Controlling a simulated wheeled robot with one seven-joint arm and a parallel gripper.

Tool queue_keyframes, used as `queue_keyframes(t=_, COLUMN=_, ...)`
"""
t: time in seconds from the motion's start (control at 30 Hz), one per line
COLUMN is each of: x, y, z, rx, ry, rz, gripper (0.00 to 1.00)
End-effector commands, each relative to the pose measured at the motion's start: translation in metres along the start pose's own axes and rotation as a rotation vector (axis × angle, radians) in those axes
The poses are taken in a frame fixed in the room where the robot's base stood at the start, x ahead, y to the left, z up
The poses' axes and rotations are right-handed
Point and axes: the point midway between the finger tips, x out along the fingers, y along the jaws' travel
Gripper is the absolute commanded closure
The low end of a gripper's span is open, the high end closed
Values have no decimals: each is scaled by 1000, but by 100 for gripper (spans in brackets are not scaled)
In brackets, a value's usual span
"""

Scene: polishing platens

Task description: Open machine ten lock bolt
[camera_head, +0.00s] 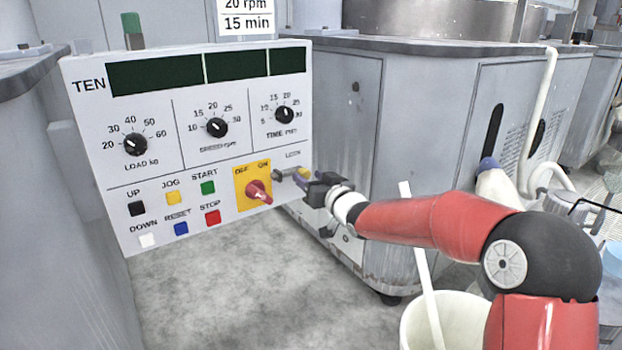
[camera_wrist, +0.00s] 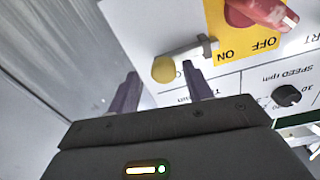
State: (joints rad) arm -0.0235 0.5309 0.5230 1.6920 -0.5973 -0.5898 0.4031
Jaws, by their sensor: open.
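The panel of machine ten (camera_head: 225,150) faces me, with a red rotary switch (camera_head: 258,191) on a yellow OFF/ON plate. To the right of the plate, the lock bolt (camera_head: 281,174) sticks out beside the word LOCK, partly hidden by my fingers. In the wrist view the bolt is a pale rod with a round brass-coloured knob (camera_wrist: 163,69). My gripper (camera_head: 302,180) is at the panel's right edge, by the knob. In the wrist view my gripper (camera_wrist: 160,76) is open, with the knob showing between its two fingertips. I cannot tell whether either finger touches it.
Dials and coloured push buttons (camera_head: 208,187) cover the panel left of the bolt. A grey machine cabinet (camera_head: 430,130) stands behind my arm. A white bucket (camera_head: 410,325) with a pale stick stands below my arm. Bare floor (camera_head: 220,290) lies under the panel.

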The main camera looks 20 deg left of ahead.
Motion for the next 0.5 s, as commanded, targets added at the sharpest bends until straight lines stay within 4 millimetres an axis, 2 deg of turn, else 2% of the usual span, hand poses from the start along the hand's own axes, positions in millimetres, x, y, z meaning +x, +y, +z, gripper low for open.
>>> queue_keyframes(t=0.3, x=-51, y=1, z=-1, rx=-2, ry=1, rz=4, gripper=50)
queue_keyframes(t=0.5, x=-72, y=2, z=-1, rx=-2, ry=0, rz=4, gripper=50)
